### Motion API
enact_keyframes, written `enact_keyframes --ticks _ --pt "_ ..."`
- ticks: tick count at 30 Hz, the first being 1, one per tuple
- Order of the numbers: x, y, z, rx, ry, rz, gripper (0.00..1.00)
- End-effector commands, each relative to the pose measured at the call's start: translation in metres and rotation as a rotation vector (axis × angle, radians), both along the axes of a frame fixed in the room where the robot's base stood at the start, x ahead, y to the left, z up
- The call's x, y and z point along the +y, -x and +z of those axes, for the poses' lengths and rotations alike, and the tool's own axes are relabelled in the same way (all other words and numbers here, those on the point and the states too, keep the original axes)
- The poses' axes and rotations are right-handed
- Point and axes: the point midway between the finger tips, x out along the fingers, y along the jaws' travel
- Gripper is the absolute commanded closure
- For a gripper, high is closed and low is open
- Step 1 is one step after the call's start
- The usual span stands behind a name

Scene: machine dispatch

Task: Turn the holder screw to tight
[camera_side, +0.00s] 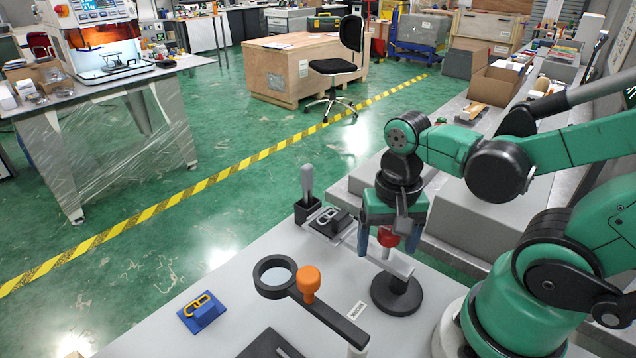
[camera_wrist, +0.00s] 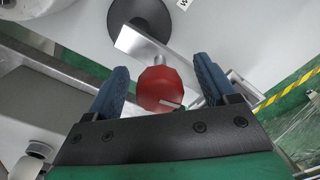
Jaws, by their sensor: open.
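A red faceted knob (camera_side: 387,238), which seems to be the holder screw, sits at the grey bar of a holder with a round black base (camera_side: 397,296). My gripper (camera_side: 388,243) points down over it, open, with one blue finger on each side. In the wrist view the red knob (camera_wrist: 160,88) lies between the fingertips (camera_wrist: 161,72). A gap shows on both sides, so the fingers do not appear to touch it. A pale line marks the knob's top. The knob's threaded part is hidden.
An orange knob (camera_side: 310,281) stands on a black arm with a ring (camera_side: 274,272). A blue block with a yellow link symbol (camera_side: 201,312) lies at left. A black box with a grey lever (camera_side: 307,196) stands at the table's back edge. Bare tabletop (camera_side: 235,283) lies between.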

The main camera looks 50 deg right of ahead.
Motion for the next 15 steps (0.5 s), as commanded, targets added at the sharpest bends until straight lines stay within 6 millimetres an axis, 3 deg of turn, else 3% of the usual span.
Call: enact_keyframes --ticks 15 --pt "0.000 0.000 0.037 0.000 0.000 0.000 0.22"
